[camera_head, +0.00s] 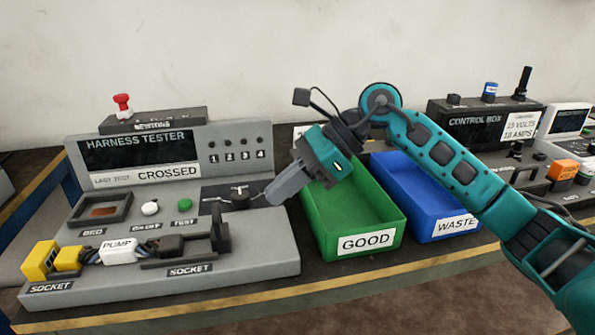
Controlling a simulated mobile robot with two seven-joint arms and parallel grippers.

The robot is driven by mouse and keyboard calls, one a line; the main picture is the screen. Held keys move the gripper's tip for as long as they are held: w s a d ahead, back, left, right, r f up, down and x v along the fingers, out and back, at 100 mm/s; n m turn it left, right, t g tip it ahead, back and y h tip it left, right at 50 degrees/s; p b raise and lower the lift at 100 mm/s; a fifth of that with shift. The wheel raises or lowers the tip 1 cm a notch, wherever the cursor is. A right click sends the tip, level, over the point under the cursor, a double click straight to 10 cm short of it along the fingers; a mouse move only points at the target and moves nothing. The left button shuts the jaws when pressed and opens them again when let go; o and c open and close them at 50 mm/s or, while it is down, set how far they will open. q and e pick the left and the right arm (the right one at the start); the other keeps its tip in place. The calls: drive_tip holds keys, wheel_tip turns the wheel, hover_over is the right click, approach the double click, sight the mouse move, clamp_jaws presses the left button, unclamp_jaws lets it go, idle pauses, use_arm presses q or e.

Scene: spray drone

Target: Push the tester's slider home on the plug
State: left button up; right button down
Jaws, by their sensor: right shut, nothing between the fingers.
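The grey harness tester (270,245) stands on the bench at the left, its sign reading "LAST TEST CROSSED". A harness with a white PUMP label (119,250) lies along its front. Its yellow end (40,262) is at the left socket and its dark plug (170,246) is at the right socket. A black upright piece, apparently the slider (220,238), stands at the right end of that socket; I cannot tell whether it touches the plug. My right gripper (272,199) is shut and empty, above the tester's right side, behind and right of the slider. My left gripper is out of view.
A black knob (240,198) sits close left of my right fingertips. The green GOOD bin (322,240) and blue WASTE bin (424,227) stand right of the tester, both empty where visible. A control box (460,128) is behind. The bench's yellow-striped front edge is close.

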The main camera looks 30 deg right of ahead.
sight(219, 227)
drive_tip(key=x, duration=0.3)
drive_tip(key=shift+a+f, duration=0.25)
drive_tip(key=shift+a, duration=0.1)
drive_tip(key=shift+w+a+r, duration=0.15)
drive_tip(key=shift+w+a, duration=0.05)
drive_tip(key=shift+a, duration=0.4)
drive_tip(key=shift+w+a+r, duration=0.15)
drive_tip(key=shift+w+a, duration=0.1)
drive_tip(key=shift+a, duration=0.35)
drive_tip(key=shift+w+a+r+p, duration=0.1)
drive_tip(key=shift+w+a+p, duration=0.15)
drive_tip(key=shift+a, duration=0.4)
drive_tip(key=shift+a, duration=0.1)
